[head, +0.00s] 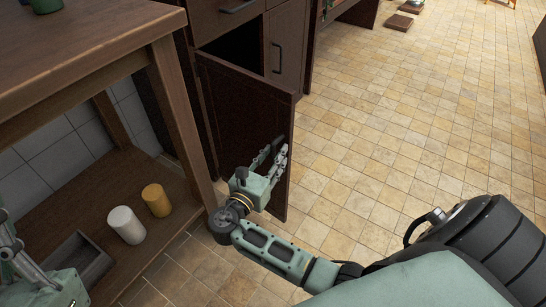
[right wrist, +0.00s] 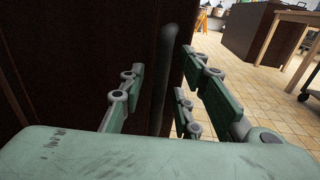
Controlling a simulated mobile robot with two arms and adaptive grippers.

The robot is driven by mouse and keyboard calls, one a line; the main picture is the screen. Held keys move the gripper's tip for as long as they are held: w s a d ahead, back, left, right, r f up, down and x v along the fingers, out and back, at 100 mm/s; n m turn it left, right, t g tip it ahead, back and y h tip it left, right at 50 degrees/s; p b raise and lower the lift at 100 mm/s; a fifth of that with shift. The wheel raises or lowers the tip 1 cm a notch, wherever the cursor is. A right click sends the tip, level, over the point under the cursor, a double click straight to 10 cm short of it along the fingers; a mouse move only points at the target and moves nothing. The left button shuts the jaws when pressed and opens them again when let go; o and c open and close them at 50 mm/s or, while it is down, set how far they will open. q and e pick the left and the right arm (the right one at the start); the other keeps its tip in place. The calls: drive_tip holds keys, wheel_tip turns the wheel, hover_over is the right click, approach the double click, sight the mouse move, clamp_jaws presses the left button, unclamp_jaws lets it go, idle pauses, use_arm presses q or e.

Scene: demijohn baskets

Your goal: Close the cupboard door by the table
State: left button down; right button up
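The cupboard door (head: 240,115) is dark brown and stands open beside the wooden table. A dark gap (head: 237,45) into the cupboard shows above its top edge. My right gripper (head: 277,158) is in front of the door's near face, close to its free edge. In the right wrist view its fingers (right wrist: 165,95) are apart, with a grey upright bar (right wrist: 166,75), likely the door handle, showing between them. Whether they touch it I cannot tell. My left gripper (head: 12,245) shows only partly at the left edge, near the table; its fingers are not clear.
The table (head: 85,45) stands at left, its leg (head: 180,120) near the door. Its lower shelf (head: 85,200) holds a white cylinder (head: 126,225), a yellow cylinder (head: 156,200) and a grey tray (head: 75,255). A closed cupboard door (head: 289,35) is behind. Tiled floor (head: 400,120) at right is clear.

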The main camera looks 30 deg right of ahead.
clamp_jaws()
idle(0.6)
